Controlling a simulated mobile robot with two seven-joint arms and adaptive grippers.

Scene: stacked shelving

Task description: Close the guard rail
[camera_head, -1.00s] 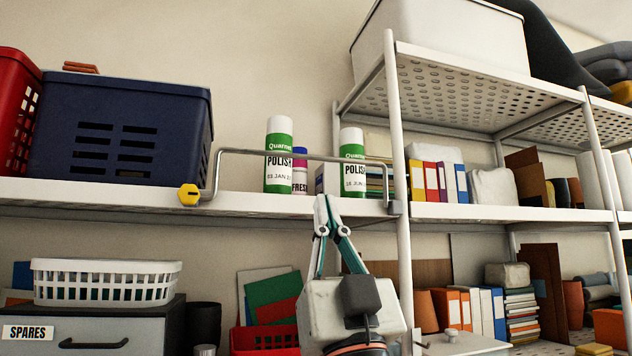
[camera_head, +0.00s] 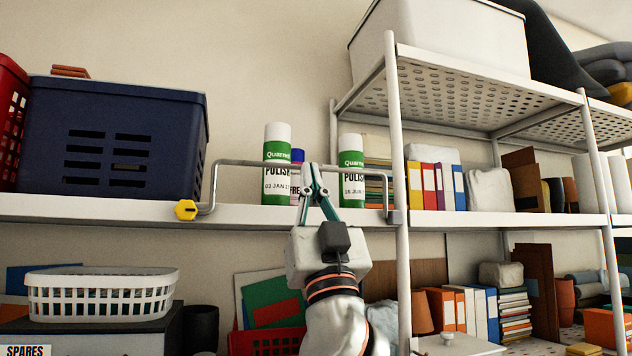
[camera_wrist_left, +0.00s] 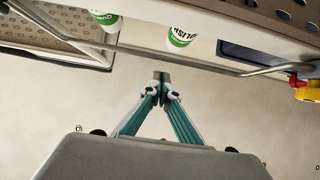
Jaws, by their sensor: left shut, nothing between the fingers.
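The guard rail (camera_head: 235,163) is a thin grey metal bar along the front of the upper left shelf. It passes in front of the two green-and-white polish cans (camera_head: 277,165) (camera_head: 351,172). Its left end bends down to a yellow knob (camera_head: 185,210), its right end to a grey bracket (camera_head: 393,216) by the post. My left gripper (camera_head: 312,168) is shut and empty, its tips at about rail height in front of the cans; contact cannot be told. In the left wrist view, the shut fingertips (camera_wrist_left: 161,77) show below the cans, with the knob (camera_wrist_left: 308,88) at right. My right gripper is out of view.
A blue crate (camera_head: 115,135) stands on the shelf to the left. A white shelf post (camera_head: 399,130) rises right of the bracket. Below are a white basket (camera_head: 100,292) and a red bin with folders (camera_head: 268,342).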

